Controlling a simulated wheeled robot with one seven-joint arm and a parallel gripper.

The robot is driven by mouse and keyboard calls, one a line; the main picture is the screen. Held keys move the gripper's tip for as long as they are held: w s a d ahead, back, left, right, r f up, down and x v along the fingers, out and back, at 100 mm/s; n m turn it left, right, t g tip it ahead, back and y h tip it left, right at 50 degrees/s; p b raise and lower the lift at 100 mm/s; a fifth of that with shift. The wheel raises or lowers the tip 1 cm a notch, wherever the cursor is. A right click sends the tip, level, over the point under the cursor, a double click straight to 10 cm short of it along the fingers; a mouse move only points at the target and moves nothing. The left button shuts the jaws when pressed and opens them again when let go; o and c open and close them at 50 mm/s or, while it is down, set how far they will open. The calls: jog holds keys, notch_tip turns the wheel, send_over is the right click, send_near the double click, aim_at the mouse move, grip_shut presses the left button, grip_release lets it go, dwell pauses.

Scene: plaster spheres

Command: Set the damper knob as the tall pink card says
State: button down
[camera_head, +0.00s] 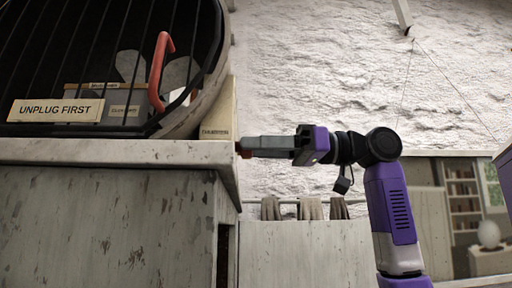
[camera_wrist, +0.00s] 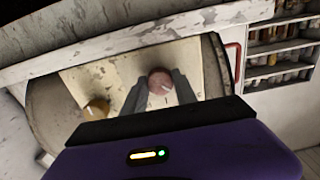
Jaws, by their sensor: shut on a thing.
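A round dull-red knob (camera_wrist: 160,79) sits on a cream plate (camera_wrist: 207,70) in the wrist view. A short white mark shows on its face, toward the lower right. The plate has small dark letters, too small to read surely. My gripper (camera_wrist: 161,89) has one dark finger on each side of the knob and is shut on it. In the head view my gripper (camera_head: 243,147) reaches left to the corner of the worn counter, and only a sliver of red shows at its tip. I see no tall pink card in either view.
An amber knob (camera_wrist: 97,107) sits left on the same plate. A barred fan housing (camera_head: 205,85) with a red handle (camera_head: 158,72) and an "UNPLUG FIRST" sign (camera_head: 56,111) stands on the worn counter (camera_head: 110,152). Shelves of jars (camera_wrist: 280,55) are at the wrist view's right.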

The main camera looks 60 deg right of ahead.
jog(key=shift+m, duration=0.3)
jog(key=shift+m+b, duration=0.5)
jog(key=shift+m, duration=8.1)
jog(key=c, duration=1)
grip_release()
jog(key=shift+o, duration=0.2)
